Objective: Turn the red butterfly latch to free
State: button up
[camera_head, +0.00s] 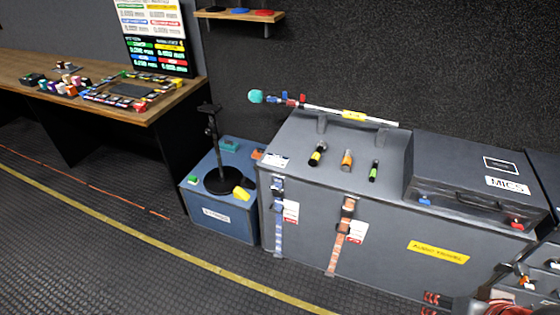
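A small red latch (517,224) is on the front of the dark grey case labelled MICS (463,179), near its right end. A blue latch (425,200) sits on the same front, near its left end. The red latch is too small for me to tell which way its wings are turned. The MICS case lies closed on the right part of a large grey case. I cannot make out my gripper in this view.
The large grey case (390,251) has strapped sides and several small microphones on top. Floor is clear in front.

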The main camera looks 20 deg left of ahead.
aim_at(516, 224)
jog(key=i+j, duration=1.25)
jog(key=j, duration=0.15)
